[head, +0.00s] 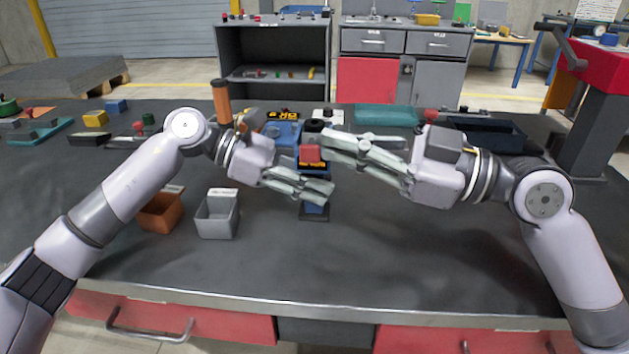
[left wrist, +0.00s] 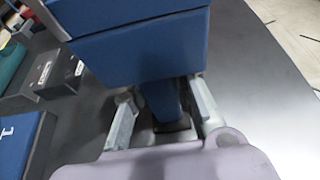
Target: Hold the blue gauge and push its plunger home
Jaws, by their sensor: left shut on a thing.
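The blue gauge (head: 314,208) stands upright on a dark base near the middle of the bench. A red cap (head: 310,153) shows at its top. My left gripper (head: 328,192) is shut around the gauge below its head. In the left wrist view, the wide blue head (left wrist: 140,50) fills the top, and the narrower blue stem (left wrist: 163,100) runs down between the fingers. My right gripper (head: 328,140) has its fingertips together just above and beside the red cap; I cannot tell whether they touch it. The fingers partly hide the gauge's middle.
An orange bin (head: 160,212) and a grey bin (head: 217,216) stand at the left. Behind the gauge are a blue case (head: 281,131) and a teal mat (head: 386,116). A dark tray (head: 490,133) lies at the back right. The front of the bench is clear.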

